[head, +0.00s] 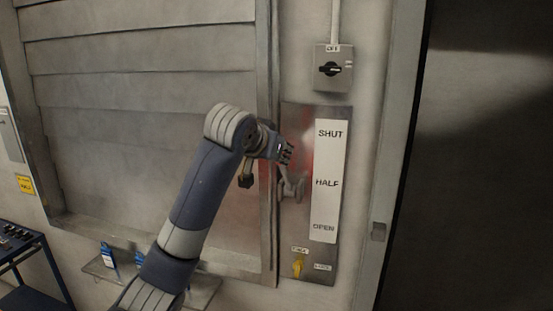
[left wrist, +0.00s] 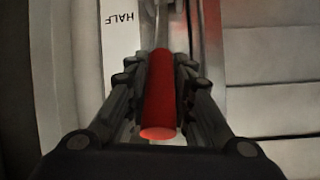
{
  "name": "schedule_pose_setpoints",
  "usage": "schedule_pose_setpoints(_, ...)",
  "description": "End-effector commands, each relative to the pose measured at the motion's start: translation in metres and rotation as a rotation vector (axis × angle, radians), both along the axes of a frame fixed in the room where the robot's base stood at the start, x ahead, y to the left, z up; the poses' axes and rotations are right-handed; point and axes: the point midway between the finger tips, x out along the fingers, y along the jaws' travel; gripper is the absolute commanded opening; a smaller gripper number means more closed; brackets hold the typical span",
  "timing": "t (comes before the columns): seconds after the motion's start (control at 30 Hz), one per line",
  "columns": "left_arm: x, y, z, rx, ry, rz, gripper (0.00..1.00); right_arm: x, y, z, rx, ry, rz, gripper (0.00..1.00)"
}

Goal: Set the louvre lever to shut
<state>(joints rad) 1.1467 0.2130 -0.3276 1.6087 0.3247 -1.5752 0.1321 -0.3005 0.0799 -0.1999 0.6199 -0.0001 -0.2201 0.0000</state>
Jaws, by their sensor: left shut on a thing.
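The louvre lever has a grey arm (head: 290,187) on a metal plate beside a white strip (head: 328,205) marked SHUT, HALF and OPEN from top to bottom. Its red grip (left wrist: 160,95) lies between my left gripper's fingers in the left wrist view. My left gripper (head: 286,152) is shut on this grip, at a height between the SHUT and HALF marks in the head view. There the gripper mostly hides the grip. The word HALF also shows upside down in the left wrist view. My right gripper is not in view.
Large louvre slats (head: 140,60) fill the wall at left. A switch box (head: 333,69) is above the plate, and a small yellow catch (head: 298,267) is at its foot. A ledge (head: 205,287) with blue-tagged items and a blue cart (head: 35,262) are at lower left.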

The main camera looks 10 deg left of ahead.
Motion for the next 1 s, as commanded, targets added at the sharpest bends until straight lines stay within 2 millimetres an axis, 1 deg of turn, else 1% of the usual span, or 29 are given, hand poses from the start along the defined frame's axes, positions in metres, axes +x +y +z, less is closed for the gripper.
schedule_pose_setpoints(0.03,0.0013,-0.0001,0.0024,-0.001,-0.001,0.0,0.0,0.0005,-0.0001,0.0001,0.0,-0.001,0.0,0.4)
schedule_pose_setpoints(0.47,0.0023,0.0004,0.0052,-0.001,-0.002,0.001,0.0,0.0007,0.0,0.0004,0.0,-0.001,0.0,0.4)
schedule_pose_setpoints(0.5,0.0023,0.0006,0.0055,-0.001,-0.002,0.001,0.28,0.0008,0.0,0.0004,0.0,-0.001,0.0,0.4)
schedule_pose_setpoints(0.57,0.0022,0.0007,0.0054,-0.001,-0.002,0.001,0.42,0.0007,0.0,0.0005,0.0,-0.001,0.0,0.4)
schedule_pose_setpoints(0.87,0.0019,0.0003,0.0029,0.0,0.004,0.001,0.42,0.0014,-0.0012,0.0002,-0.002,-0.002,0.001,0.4)
schedule_pose_setpoints(1.0,-0.0037,0.001,0.0066,-0.001,0.002,0.0,0.42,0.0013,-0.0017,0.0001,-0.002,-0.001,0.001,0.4)
